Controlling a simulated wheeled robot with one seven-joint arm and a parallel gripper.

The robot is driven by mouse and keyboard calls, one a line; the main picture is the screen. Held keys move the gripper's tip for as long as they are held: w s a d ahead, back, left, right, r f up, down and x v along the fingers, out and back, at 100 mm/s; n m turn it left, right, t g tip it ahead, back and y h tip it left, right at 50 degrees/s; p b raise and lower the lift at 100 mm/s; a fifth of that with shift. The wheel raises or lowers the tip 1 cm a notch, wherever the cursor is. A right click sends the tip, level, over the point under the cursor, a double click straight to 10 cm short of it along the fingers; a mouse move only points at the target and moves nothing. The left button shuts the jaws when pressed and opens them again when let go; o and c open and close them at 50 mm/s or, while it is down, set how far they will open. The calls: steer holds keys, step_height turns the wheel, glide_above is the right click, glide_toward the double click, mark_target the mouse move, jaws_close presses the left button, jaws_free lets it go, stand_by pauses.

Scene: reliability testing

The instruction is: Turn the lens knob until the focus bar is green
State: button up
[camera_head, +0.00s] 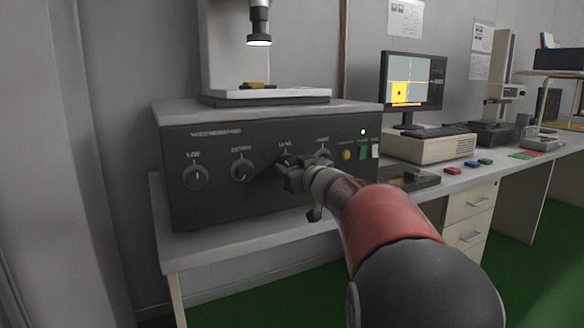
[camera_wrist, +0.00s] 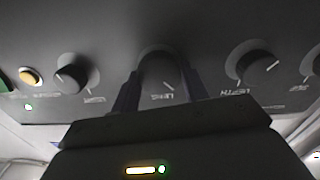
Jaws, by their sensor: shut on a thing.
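The lens knob (camera_wrist: 160,72) is a dark round knob with a pale pointer line, third from the left on the front of a dark control box (camera_head: 210,215). My gripper (camera_wrist: 160,92) is shut on it, one finger at each side. In the head view my gripper (camera_head: 290,172) covers most of the knob. The monitor (camera_head: 412,80) at the right shows a yellow and grey-blue picture with an orange bar (camera_head: 407,104) along its bottom. I see no green bar on that screen, though its details are small.
Two other knobs (camera_head: 196,176) (camera_head: 242,169) sit left of the lens knob, and one (camera_head: 322,155) sits close at its right. Yellow (camera_head: 347,155) and green (camera_head: 362,153) buttons are farther right. A lit microscope head (camera_head: 259,28) hangs above the box.

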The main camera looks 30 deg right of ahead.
steer(key=shift+f+n, duration=0.1)
steer(key=shift+n, duration=2.7)
steer(key=o, duration=1)
steer(key=shift+a, duration=0.1)
steer(key=shift+s, duration=0.1)
steer(key=s, duration=0.7)
steer(key=shift+s, duration=0.35)
